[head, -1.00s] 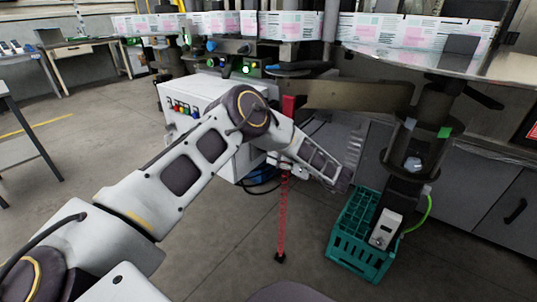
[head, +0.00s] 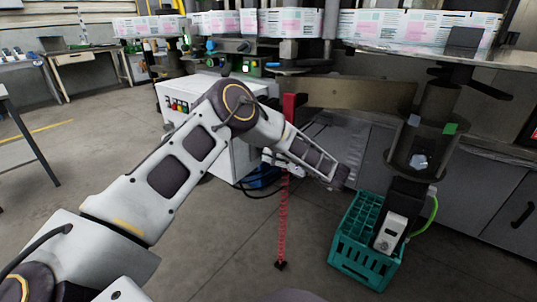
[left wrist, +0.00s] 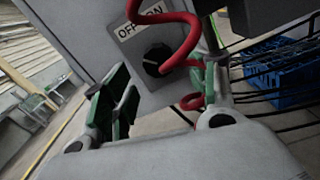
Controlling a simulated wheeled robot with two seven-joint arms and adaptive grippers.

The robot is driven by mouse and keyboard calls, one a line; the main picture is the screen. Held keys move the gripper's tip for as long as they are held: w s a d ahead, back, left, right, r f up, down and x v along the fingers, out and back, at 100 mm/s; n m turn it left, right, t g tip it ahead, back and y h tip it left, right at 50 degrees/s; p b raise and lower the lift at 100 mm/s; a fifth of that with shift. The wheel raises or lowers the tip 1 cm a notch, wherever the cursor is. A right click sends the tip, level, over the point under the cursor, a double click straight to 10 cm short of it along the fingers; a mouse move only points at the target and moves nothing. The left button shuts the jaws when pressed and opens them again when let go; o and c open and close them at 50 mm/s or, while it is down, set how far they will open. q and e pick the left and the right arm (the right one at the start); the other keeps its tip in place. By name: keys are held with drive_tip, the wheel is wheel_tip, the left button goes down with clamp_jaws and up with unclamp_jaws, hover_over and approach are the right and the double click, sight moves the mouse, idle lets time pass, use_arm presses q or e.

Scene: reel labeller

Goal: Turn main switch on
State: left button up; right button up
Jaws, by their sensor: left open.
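The main switch (left wrist: 157,60) is a round black knob on a grey panel, under a white OFF/ON label (left wrist: 138,24). A pale mark shows on its left side; I cannot tell its setting for certain. My left gripper (left wrist: 164,78) is open, its green-padded fingers apart on either side of the knob in the picture and nothing between them gripped. Contact with the knob cannot be made out. In the head view my left arm crosses in front of the white cabinet (head: 222,153), and the switch is hidden. My right gripper is out of view.
A red coiled cable (left wrist: 180,42) passes close to the knob and right finger. Dark cables and a blue crate (left wrist: 285,72) lie to the right. A teal crate (head: 350,253) stands on the floor under the machine. Floor at the left is largely free.

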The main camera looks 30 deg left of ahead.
use_arm(q)
drive_tip(key=shift+w+a+b, duration=0.1)
drive_tip(key=shift+a+b, duration=0.55)
drive_tip(key=shift+a, duration=0.85)
drive_tip(key=c, duration=1)
